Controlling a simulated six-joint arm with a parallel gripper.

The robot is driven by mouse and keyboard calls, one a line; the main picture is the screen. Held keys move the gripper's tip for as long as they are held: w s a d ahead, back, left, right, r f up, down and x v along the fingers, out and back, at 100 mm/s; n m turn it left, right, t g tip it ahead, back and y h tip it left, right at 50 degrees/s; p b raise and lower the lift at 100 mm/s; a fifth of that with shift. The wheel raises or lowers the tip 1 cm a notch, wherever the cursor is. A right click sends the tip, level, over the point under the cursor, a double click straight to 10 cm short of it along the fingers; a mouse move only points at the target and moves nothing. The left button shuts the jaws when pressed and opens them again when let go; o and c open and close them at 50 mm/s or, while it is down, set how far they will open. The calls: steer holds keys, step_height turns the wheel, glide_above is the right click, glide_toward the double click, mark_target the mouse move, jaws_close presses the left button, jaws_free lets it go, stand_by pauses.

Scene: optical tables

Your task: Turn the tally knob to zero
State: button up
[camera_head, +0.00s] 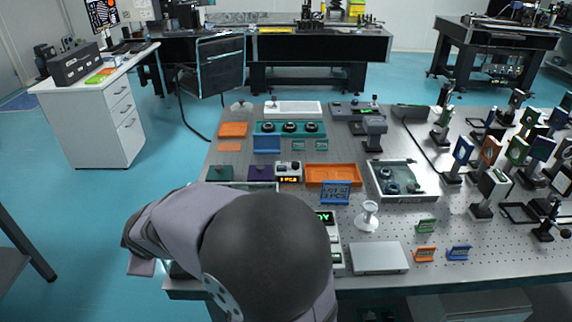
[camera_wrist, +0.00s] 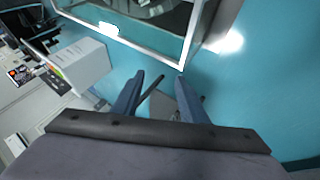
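No knob is clearly marked as the tally knob in the head view. A small box with an orange-lit display (camera_head: 289,171) stands mid-table, with a round dark part on its face; its digits are too small to read surely. A teal block with three dark round knobs (camera_head: 289,128) stands farther back. A unit with a green-lit display (camera_head: 325,217) is partly hidden behind my arm. My gripper (camera_wrist: 158,92) is open and empty in the wrist view, its two blue-grey fingers apart. It points away from the tabletop items, toward the floor and room.
A blue sign (camera_head: 335,193) stands before an orange tray (camera_head: 333,175). A grey tray with dark parts (camera_head: 402,181), a white spool-like piece (camera_head: 367,216) and a silver plate (camera_head: 379,258) lie to the right. Optical mounts crowd the far right. My arm covers the table's front left.

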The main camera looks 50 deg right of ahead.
steer(key=w+d+r+t+h+b, duration=0.1)
steer(key=w+d+r+h, duration=0.3)
steer(key=d, duration=0.6)
steer(key=w+d+r+m+h, duration=0.1)
steer(key=w+d+r, duration=0.1)
steer(key=d+r, duration=0.55)
steer(key=w+d+r+t+h+b, duration=0.1)
steer(key=w+d+r+h, duration=0.2)
steer(key=d, duration=0.9)
steer(key=n+g+p, duration=0.8)
steer(key=n+p, duration=0.4)
glide_toward(295, 163)
steer(key=f, duration=0.1)
steer(key=shift+m+h, duration=0.3)
steer(key=shift+p+x, duration=1)
steer(key=shift+x, duration=2.75)
jaws_close()
